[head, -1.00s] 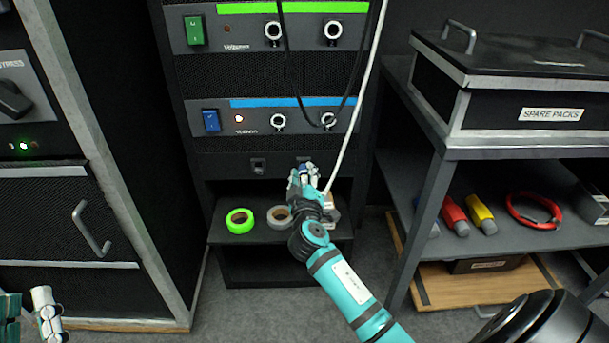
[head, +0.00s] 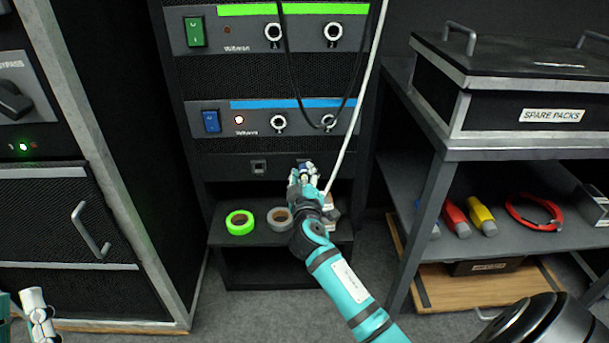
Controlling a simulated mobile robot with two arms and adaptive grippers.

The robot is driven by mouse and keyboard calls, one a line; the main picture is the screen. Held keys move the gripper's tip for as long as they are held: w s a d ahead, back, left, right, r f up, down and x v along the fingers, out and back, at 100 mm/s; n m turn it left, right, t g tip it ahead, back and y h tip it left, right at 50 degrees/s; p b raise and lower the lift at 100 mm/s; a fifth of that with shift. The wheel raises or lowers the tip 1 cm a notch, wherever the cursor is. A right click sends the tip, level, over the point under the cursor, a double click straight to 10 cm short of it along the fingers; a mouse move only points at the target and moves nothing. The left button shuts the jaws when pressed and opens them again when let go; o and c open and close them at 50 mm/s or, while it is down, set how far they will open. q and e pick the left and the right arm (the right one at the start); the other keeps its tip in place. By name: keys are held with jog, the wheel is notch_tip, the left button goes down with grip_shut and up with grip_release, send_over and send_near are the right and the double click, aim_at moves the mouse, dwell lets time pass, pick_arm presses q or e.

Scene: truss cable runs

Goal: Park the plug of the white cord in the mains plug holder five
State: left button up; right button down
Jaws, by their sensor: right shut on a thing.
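The white cord (head: 355,120) hangs down from the top of the rack to beside my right gripper (head: 304,172). My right gripper is shut at the dark panel below the blue-striped unit, with the cord's plug in its fingers. The plug is mostly hidden by the fingers. The panel has a small plug holder (head: 258,167) at left, which looks empty. A second holder lies at the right gripper's fingertips and is mostly covered. I cannot read a number on either. My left gripper (head: 40,315) is only partly in view at the lower left; its opening is unclear.
Green tape (head: 240,222) and grey tape (head: 279,218) lie on the shelf (head: 255,239) under the panel. Black cables (head: 291,75) hang in front of the rack units. A cart (head: 430,205) with tools stands at right, a cabinet (head: 60,215) at left.

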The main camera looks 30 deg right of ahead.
pick_arm(q)
jog(key=shift+s, duration=0.1)
dwell(0.4)
pick_arm(e)
jog(key=c, duration=1)
grip_release()
jog(key=shift+o, duration=0.2)
jog(key=shift+s+a, duration=0.3)
jog(key=shift+s, duration=0.15)
jog(key=shift+v, duration=0.75)
pick_arm(q)
jog(key=shift+w+f+g+y, duration=0.4)
jog(key=shift+w+f+g, duration=0.25)
jog(key=shift+f, duration=0.2)
pick_arm(e)
jog(key=shift+v, duration=1.2)
